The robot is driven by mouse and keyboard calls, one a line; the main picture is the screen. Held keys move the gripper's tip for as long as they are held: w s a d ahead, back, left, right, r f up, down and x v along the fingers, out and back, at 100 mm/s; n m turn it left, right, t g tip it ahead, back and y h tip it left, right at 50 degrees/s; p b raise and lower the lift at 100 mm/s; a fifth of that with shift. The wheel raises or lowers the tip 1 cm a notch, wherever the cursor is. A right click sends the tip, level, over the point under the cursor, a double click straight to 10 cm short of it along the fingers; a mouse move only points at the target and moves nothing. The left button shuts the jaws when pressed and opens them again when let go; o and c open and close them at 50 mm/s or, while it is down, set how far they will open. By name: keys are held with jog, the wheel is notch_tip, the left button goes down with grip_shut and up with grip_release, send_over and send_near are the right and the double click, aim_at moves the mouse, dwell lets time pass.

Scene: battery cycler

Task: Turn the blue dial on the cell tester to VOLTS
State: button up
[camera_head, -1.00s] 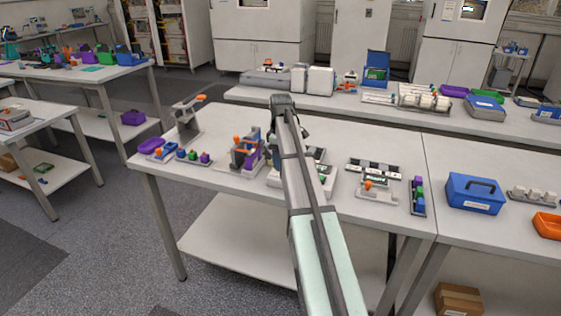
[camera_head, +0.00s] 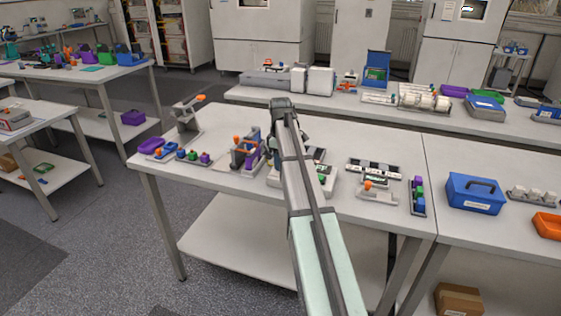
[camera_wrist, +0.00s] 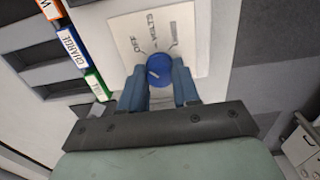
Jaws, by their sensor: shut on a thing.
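The blue dial (camera_wrist: 160,66) sits on a pale label plate (camera_wrist: 188,50) on the cell tester in the wrist view. VOLTS is printed beyond the dial, with OFF to its left and another label, too small to read, to its right. A short white mark shows on the dial's left part; which label it points at I cannot tell. My gripper (camera_wrist: 161,82) has its two blue fingers on either side of the dial, shut on it. In the head view my arm hides most of the tester (camera_head: 328,182) and the dial.
In the wrist view, coloured strips labelled in orange, blue and green (camera_wrist: 70,45) edge dark slots at the left. In the head view, an orange and purple fixture (camera_head: 246,153) stands close left of my arm, and a tray with pale modules (camera_head: 374,168) lies to the right.

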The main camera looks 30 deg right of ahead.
jog(key=shift+c, duration=0.7)
jog(key=shift+m, duration=0.3)
jog(key=m, duration=0.3)
jog(key=shift+m, duration=2.1)
jog(key=o, duration=1.1)
jog(key=shift+c, duration=0.2)
jog(key=shift+r, duration=0.1)
